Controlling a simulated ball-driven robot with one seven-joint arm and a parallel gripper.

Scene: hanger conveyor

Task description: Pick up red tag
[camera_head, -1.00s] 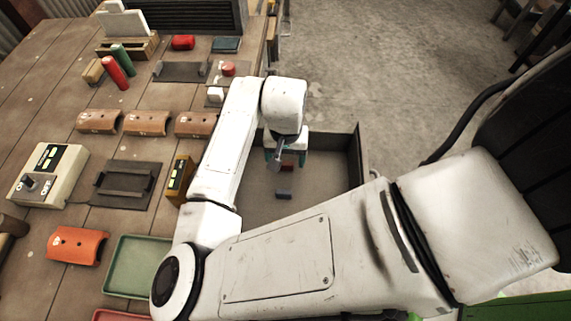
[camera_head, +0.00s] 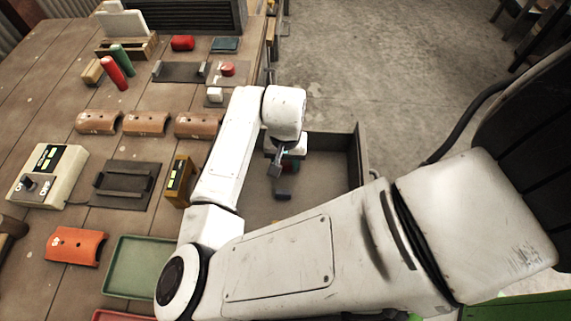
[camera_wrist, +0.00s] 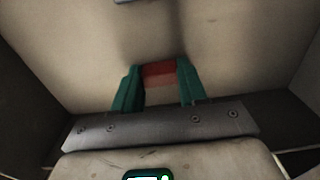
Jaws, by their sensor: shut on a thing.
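The red tag (camera_wrist: 158,74) sits between the two green fingers of my gripper (camera_wrist: 158,88) in the wrist view, with a finger against each side. My gripper is shut on it, low over the floor of an open drawer. In the head view my gripper (camera_head: 287,160) is inside the drawer and mostly hides the tag. I cannot tell whether the tag touches the drawer floor.
The open drawer (camera_head: 361,155) has dark walls around my gripper. The workbench to the left holds an orange curved piece (camera_head: 76,246), a green tray (camera_head: 136,266) and a control box (camera_head: 47,175).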

